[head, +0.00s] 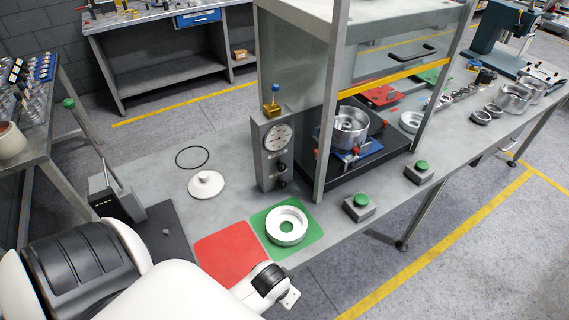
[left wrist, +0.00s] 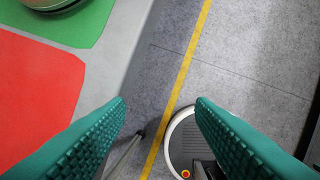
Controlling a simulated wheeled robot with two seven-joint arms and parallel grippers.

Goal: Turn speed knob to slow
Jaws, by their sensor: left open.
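A grey control box (head: 265,155) stands upright on the bench, left of the press frame. It has a round white dial (head: 278,137) and small black knobs (head: 282,168) below it on its face. The knobs are too small to read their setting or any labels. My left arm reaches in from the lower left in the head view, but its fingers are hidden there. In the left wrist view my left gripper (left wrist: 160,102) is open and empty, its green ribbed fingers apart over the bench's front edge and the floor. It is well away from the control box. My right gripper is not in view.
A red mat (head: 228,252) and a green mat (head: 312,231) with a white ring (head: 287,226) lie in front of the box. Green buttons (head: 360,202) stand at right. A frame post (head: 332,120) is close beside the box.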

